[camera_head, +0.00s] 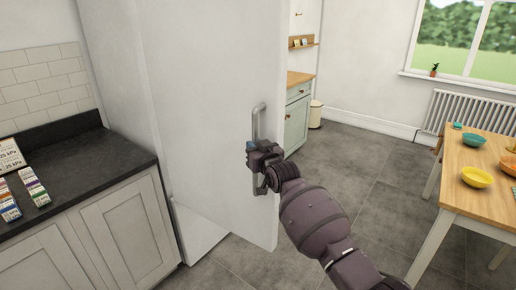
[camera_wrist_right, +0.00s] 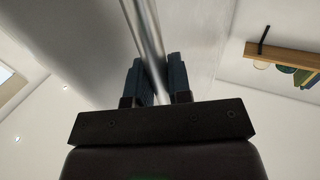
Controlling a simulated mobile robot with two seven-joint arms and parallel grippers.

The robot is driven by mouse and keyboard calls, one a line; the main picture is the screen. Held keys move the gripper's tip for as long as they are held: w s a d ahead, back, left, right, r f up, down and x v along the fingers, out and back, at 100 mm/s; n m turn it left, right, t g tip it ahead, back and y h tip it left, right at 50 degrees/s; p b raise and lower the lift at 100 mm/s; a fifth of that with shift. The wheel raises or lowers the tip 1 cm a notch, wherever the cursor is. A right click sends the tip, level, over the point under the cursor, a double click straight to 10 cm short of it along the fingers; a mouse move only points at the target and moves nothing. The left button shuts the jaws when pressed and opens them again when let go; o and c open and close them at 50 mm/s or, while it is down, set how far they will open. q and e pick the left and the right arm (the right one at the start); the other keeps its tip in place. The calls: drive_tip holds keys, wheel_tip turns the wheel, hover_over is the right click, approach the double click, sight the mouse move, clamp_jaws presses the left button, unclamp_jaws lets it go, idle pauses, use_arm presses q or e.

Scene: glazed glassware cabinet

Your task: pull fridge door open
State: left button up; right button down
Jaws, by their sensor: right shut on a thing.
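The fridge door (camera_head: 205,110) is a tall, plain white panel in the middle of the head view. An upright grey metal handle (camera_head: 257,118) is fixed near its right edge. My right gripper (camera_head: 257,158) is shut on this handle at about its middle to lower part. In the right wrist view the two dark fingers (camera_wrist_right: 158,82) stand on either side of the handle bar (camera_wrist_right: 150,35). My left gripper is not in view.
A dark worktop (camera_head: 90,165) over grey cabinets (camera_head: 130,230) stands left of the fridge, with small cartons (camera_head: 33,187) on it. A wooden table (camera_head: 480,200) with bowls is at the right. Grey tiled floor (camera_head: 345,165) is clear between fridge and table.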

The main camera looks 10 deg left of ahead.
drive_tip(key=shift+a, duration=0.1)
idle(0.4)
drive_tip(key=c, duration=1.1)
unclamp_jaws()
drive_tip(key=shift+s, duration=0.15)
drive_tip(key=shift+v, duration=5.35)
